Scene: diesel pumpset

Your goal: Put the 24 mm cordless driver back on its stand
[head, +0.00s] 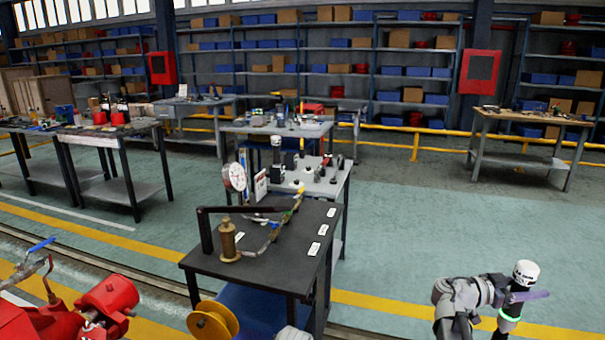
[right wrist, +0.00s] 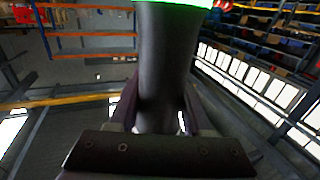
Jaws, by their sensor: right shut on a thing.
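My right gripper (head: 522,296), with purple fingers, is shut on the cordless driver (head: 525,273) at the lower right of the head view. The driver has a white cap with dark lettering, a black body and a glowing green ring. In the right wrist view its dark handle (right wrist: 165,60) stands between both fingers (right wrist: 160,110), with the green glow at the top edge. It is held off to the right of the tables, over open floor. Similar white-capped tools (head: 277,148) stand on the grey table (head: 325,187); I cannot tell which spot is the 24 mm stand. My left gripper is not in view.
A black table (head: 285,243) with a brass part (head: 228,240), a gauge (head: 235,178) and white labels is in front of the grey table. Red machinery (head: 105,300) is at the lower left. A wooden bench (head: 530,118) stands at the back right. Green floor (head: 420,220) between is clear.

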